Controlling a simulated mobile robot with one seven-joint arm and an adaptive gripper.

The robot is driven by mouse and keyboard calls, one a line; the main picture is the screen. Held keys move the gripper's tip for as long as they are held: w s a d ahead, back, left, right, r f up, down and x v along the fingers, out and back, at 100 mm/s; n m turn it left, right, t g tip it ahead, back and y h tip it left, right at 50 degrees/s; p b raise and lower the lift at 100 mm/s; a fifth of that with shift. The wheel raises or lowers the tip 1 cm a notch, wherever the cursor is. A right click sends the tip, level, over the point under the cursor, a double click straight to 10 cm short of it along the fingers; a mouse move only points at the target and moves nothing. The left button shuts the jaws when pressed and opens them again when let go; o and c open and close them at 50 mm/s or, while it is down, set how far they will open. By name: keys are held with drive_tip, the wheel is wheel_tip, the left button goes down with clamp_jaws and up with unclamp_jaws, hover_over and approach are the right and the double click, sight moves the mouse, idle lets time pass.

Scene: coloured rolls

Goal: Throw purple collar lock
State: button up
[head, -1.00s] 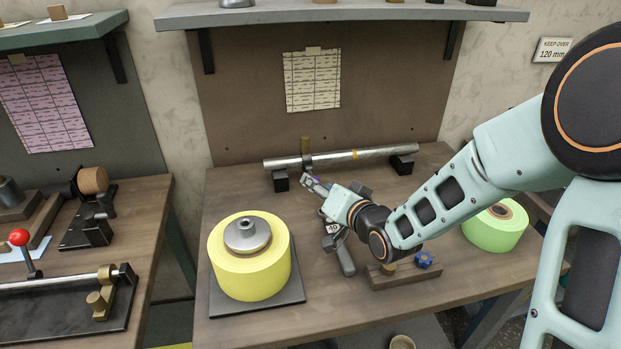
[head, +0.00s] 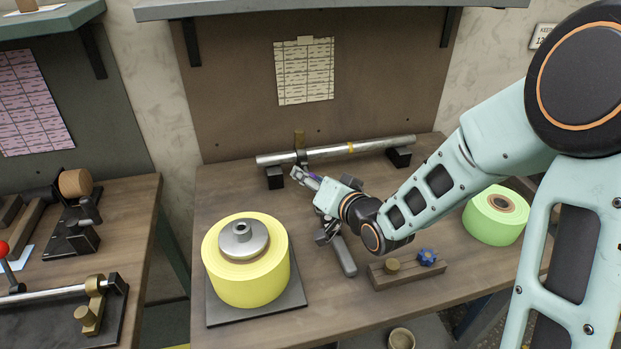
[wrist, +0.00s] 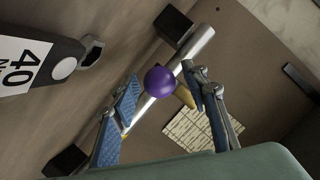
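The purple collar lock shows as a round purple knob (wrist: 168,81) in the wrist view, in front of a silver shaft (wrist: 195,50) and a brass-coloured part (wrist: 186,97). In the head view, only a small purple patch (head: 315,176) shows by the fingers. My gripper (wrist: 166,92) is open, with one blue-padded finger on each side of the knob in the picture. I cannot tell whether either finger touches it. In the head view, my gripper (head: 302,176) is just in front of the shaft (head: 375,146) near its left end, by a collar (head: 300,155).
A yellow roll (head: 240,278) stands on a dark plate at front left, and a green roll (head: 490,225) at right. A wooden block (head: 405,275) with a blue knob (head: 427,257) lies in front. A tool marked 40 (wrist: 25,65) lies close by my gripper. A shelf (head: 330,10) hangs above.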

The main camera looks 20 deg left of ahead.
clamp_jaws()
